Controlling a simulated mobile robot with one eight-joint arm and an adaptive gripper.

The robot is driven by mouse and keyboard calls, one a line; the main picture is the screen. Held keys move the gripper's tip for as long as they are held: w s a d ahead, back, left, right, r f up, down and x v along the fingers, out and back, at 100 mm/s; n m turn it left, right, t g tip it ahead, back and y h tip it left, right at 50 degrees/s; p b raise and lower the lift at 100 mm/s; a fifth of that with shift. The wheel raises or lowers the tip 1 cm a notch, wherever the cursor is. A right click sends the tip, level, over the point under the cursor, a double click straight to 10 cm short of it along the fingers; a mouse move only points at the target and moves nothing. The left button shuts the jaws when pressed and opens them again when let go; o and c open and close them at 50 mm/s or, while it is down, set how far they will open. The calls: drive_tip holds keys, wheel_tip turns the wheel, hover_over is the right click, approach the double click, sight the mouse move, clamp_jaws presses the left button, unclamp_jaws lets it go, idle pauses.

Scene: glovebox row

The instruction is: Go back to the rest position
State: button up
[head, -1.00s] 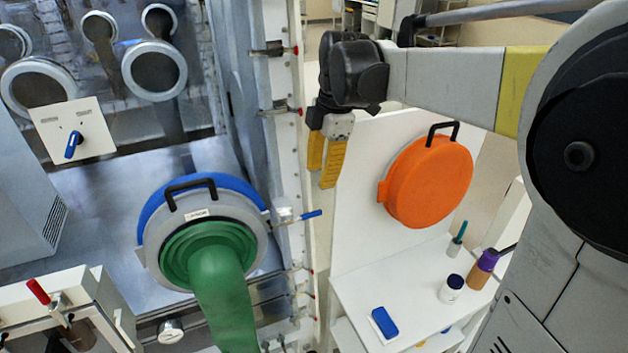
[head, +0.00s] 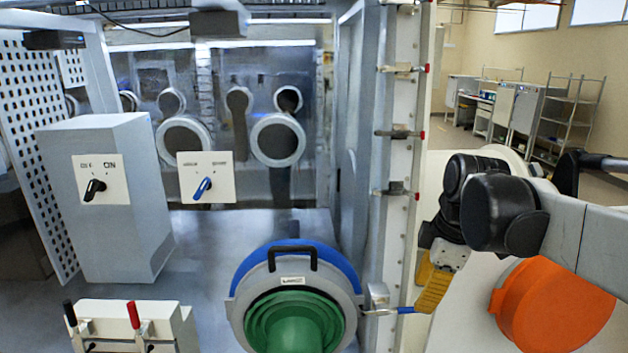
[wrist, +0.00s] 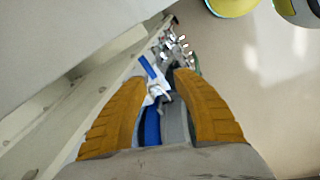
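My gripper (head: 428,298) has two yellow ribbed fingers and hangs at the end of my arm, in the lower right of the head view. In the wrist view its fingertips (wrist: 163,77) are apart, with nothing held between them. In the head view it appears just right of the blue lever handle (head: 405,310) and left of the orange round cover (head: 560,308). The wrist view shows a blue lever (wrist: 147,66) and part of a blue ring (wrist: 152,126) beyond the fingers; I cannot tell how far off they are.
A glovebox port with a blue rim (head: 300,250) and a green glove (head: 295,320) stands left of my gripper. The frame post (head: 398,170) with clamps rises beside it. Switch boxes (head: 118,210) stand farther left. A rack (head: 570,115) is far back right, with open floor before it.

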drive_tip(key=s+a+f+m+t+b, duration=0.2)
drive_tip(key=s+f+m+b, duration=0.4)
drive_tip(key=f, duration=0.4)
drive_tip(key=s+a+f+m+t+h+b, duration=0.1)
drive_tip(key=s+a+f+m+t+b, duration=0.1)
drive_tip(key=s+f+m+b, duration=0.4)
wheel_tip(320, 180, down, 4)
drive_tip(key=shift+s+f+m+t, duration=0.1)
drive_tip(key=shift+s+m+t, duration=0.35)
drive_tip(key=shift+m, duration=0.65)
